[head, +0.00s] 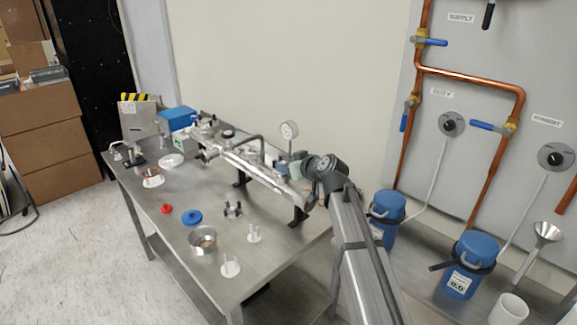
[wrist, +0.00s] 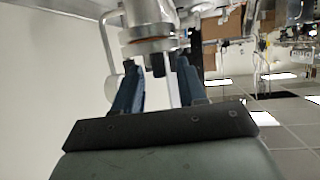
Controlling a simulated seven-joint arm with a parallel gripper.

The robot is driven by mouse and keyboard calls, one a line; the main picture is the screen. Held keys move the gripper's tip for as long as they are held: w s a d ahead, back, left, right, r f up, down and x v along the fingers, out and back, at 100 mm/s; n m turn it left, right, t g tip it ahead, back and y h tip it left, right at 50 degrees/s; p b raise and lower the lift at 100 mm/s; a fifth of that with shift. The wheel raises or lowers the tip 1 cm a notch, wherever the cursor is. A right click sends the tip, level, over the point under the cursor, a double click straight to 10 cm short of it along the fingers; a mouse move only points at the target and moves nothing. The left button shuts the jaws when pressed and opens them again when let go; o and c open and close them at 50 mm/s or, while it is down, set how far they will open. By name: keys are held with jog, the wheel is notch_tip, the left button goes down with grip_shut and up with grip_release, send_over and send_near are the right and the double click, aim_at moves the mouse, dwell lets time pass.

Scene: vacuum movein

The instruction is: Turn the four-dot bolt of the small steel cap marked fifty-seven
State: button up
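In the wrist view my gripper (wrist: 156,68) has two blue fingers standing apart, with a visible gap and nothing clearly held between them. A round steel flange (wrist: 150,40) with a copper-coloured rim is just beyond the fingertips; I cannot tell whether they touch it. I cannot read a fifty-seven marking or make out a four-dot bolt in either view.
The steel bench (head: 185,240) holds a red cap (head: 166,209), a blue lid (head: 191,217), a steel bowl (head: 203,239) and white stands. A dial gauge (head: 289,130) rises behind the manifold. Blue canisters (head: 463,270) stand at the right. The bench's front left is fairly clear.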

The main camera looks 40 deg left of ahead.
jog(key=v, duration=1.3)
jog(key=shift+d+r, duration=0.15)
jog(key=shift+d, duration=0.2)
jog(key=shift+s, duration=0.1)
